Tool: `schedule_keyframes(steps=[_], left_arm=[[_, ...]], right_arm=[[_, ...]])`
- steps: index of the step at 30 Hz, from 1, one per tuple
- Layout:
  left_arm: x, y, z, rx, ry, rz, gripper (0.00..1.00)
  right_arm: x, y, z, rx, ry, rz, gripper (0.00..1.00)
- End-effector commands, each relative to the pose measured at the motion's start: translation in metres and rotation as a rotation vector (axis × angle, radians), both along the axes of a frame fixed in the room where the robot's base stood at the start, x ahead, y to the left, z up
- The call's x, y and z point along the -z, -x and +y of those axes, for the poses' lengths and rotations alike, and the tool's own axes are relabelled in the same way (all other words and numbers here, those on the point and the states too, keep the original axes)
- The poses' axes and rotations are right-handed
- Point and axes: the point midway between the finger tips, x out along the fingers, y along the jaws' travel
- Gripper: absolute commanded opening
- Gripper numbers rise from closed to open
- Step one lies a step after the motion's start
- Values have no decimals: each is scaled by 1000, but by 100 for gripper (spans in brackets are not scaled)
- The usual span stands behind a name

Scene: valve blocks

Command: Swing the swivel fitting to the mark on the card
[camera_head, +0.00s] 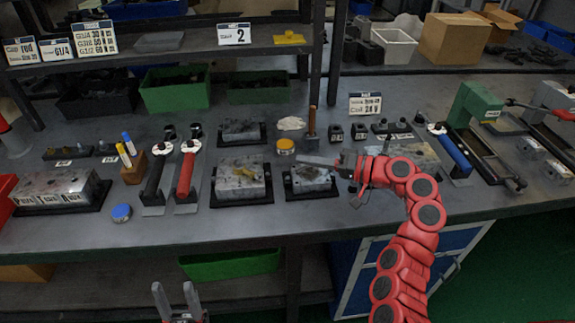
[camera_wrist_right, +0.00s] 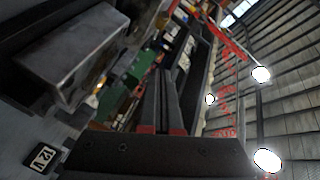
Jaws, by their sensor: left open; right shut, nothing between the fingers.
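A white card (camera_head: 234,34) reading 2 stands on the shelf above. Another card (camera_head: 365,104) stands at the back of the bench; its small print is unclear. My right gripper (camera_head: 302,161) is shut and empty, its fingers pointing left across the block (camera_head: 310,180) right of the fitting's block. Its shut fingers also show in the wrist view (camera_wrist_right: 167,95). My left gripper (camera_head: 176,292) is open and empty, low in front of the bench.
Black-handled (camera_head: 155,180) and red-handled (camera_head: 186,174) levers stand left of the fitting's block. A yellow-topped round tin (camera_head: 286,146) and an upright wooden-handled tool (camera_head: 312,122) are behind my right fingers. A blue round cap (camera_head: 121,212) lies near the front edge.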

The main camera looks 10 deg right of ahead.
Motion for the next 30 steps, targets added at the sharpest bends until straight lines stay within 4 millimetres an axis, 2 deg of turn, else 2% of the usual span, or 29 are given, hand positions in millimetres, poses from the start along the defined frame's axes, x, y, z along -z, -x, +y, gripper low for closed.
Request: schedule_keyframes(steps=[14, 24, 30], left_arm=[[-9, 0, 0, 0, 0, 0, 50], [-15, 0, 0, 0, 0, 0, 50], [-15, 0, 0, 0, 0, 0, 50]], right_arm=[[8, -40, 80, -6, 1, -1, 0], [27, -18, 100, -2, -2, 1, 0], [30, -15, 102, 0, 0, 0, 0]])
